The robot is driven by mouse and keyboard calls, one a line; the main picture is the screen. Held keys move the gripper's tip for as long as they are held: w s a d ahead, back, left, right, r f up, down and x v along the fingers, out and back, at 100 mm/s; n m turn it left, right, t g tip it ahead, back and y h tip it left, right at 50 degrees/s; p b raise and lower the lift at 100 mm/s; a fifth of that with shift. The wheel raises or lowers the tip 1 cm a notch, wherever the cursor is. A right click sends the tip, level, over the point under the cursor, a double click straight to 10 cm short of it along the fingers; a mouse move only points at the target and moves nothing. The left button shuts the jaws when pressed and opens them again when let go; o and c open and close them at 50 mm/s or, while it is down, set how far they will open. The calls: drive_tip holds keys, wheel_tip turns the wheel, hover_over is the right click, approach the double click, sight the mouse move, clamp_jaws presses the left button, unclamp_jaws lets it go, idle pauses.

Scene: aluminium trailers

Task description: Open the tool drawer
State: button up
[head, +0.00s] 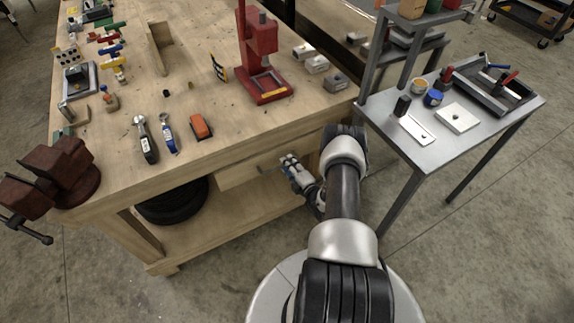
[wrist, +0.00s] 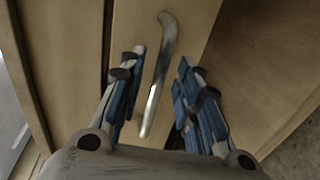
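The tool drawer (head: 236,174) is a pale wooden drawer under the front edge of the workbench. In the wrist view its front (wrist: 192,25) fills the upper middle and carries a curved metal bar handle (wrist: 157,80). My gripper (head: 287,161) is at the drawer's right part in the head view. In the wrist view my gripper (wrist: 162,62) is open, with one blue-padded finger on each side of the handle. Gaps show between the handle and both fingers. The head view does not clearly show whether the drawer is fully shut.
The wooden workbench (head: 205,85) holds a red press (head: 262,60), pliers and other hand tools. A red vise (head: 60,170) is at its left corner. A dark tyre (head: 172,203) lies on the lower shelf. A grey metal table (head: 470,130) stands close on the right. Floor in front is clear.

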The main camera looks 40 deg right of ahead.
drive_tip(key=shift+x, duration=1.1)
drive_tip(key=shift+c, duration=0.6)
clamp_jaws()
